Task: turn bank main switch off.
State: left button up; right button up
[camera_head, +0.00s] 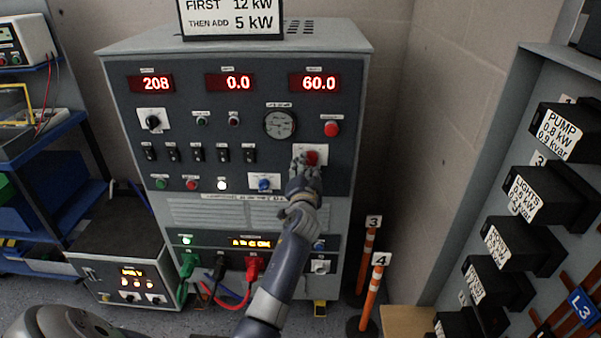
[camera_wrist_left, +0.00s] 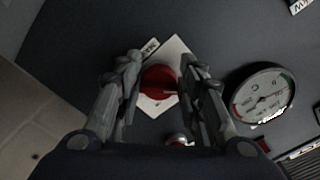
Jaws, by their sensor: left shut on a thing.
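A red rotary knob (camera_head: 312,158) on a white plate sits at the right of the grey cabinet's front panel, below a round gauge. It also shows in the left wrist view (camera_wrist_left: 159,82), where a small label beside it is partly covered and begins with "MA". My left gripper (camera_head: 306,168) is at this knob, its fingers on either side of it in the left wrist view (camera_wrist_left: 159,75), shut on it. The fingers hide part of the knob and plate in the head view. My right gripper is not in view.
A red push button (camera_head: 331,128) is just above and right of the knob. The gauge (camera_head: 279,124) and a blue knob (camera_head: 264,184) are close by. Red and green cable plugs (camera_head: 254,266) are below. A rack of black load boxes (camera_head: 545,195) stands at the right.

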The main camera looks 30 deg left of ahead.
pick_arm(q)
jog(key=shift+w+a+r, duration=0.1)
jog(key=shift+a+r, duration=0.05)
jog(key=shift+r, duration=0.8)
jog(key=o, duration=1.1)
jog(key=shift+c, duration=0.2)
jog(key=shift+a+f+n, duration=0.1)
jog(key=shift+n, duration=0.2)
jog(key=shift+s+f, duration=0.2)
jog(key=shift+s, duration=0.1)
jog(key=a+v, duration=0.1)
jog(key=v, duration=1.1)
jog(key=shift+s+a, duration=0.15)
jog(key=shift+s, duration=0.2)
jog(key=shift+w, duration=0.1)
jog(key=shift+f, duration=0.15)
